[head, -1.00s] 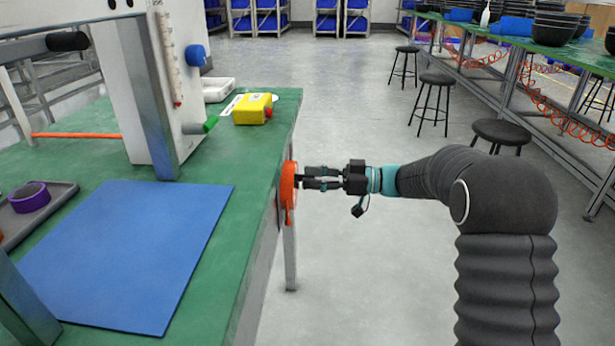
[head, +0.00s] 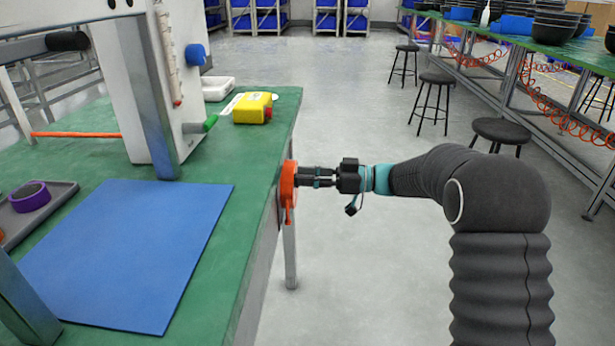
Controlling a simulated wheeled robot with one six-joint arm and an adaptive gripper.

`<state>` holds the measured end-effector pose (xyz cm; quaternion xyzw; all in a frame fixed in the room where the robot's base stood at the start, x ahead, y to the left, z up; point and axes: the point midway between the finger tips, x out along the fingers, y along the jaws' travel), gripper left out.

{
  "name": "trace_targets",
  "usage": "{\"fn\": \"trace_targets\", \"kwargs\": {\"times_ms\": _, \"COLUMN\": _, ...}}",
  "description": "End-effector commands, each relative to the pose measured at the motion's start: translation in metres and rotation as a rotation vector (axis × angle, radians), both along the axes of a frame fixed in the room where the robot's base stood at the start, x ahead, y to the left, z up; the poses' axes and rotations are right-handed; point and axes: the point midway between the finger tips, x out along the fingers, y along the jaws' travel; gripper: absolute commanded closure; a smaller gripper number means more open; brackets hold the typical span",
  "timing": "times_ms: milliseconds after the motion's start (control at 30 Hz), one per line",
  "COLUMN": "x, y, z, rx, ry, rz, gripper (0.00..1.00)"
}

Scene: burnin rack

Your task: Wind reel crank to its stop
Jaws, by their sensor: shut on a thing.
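The orange reel (head: 288,183) is mounted on the right edge of the green bench in the head view. My gripper (head: 300,176) reaches it from the right, level with its upper part. The gripper is shut on the reel's crank at the reel's outer face. The crank itself is mostly hidden by the fingers. A small orange part of the reel hangs down below the fingers.
A blue mat (head: 130,250) lies on the green bench (head: 225,270). A white panel rises at the left. Black stools (head: 500,130) stand on the right; the floor between is clear.

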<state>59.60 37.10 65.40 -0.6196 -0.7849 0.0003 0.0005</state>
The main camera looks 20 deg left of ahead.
Motion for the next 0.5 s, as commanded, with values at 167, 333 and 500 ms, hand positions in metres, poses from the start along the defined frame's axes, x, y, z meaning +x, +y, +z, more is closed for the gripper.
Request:
{"fn": "trace_targets", "kwargs": {"times_ms": 167, "x": -0.0009, "y": -0.0001, "z": -0.0014, "rx": -0.003, "ry": 0.008, "rz": 0.004, "gripper": 1.00}}
{"fn": "trace_targets", "kwargs": {"times_ms": 333, "x": -0.0007, "y": -0.0001, "z": -0.0015, "rx": -0.006, "ry": 0.015, "rz": 0.004, "gripper": 1.00}}
{"fn": "trace_targets", "kwargs": {"times_ms": 500, "x": -0.0002, "y": 0.0001, "z": -0.0015, "rx": -0.009, "ry": 0.030, "rz": 0.004, "gripper": 1.00}}
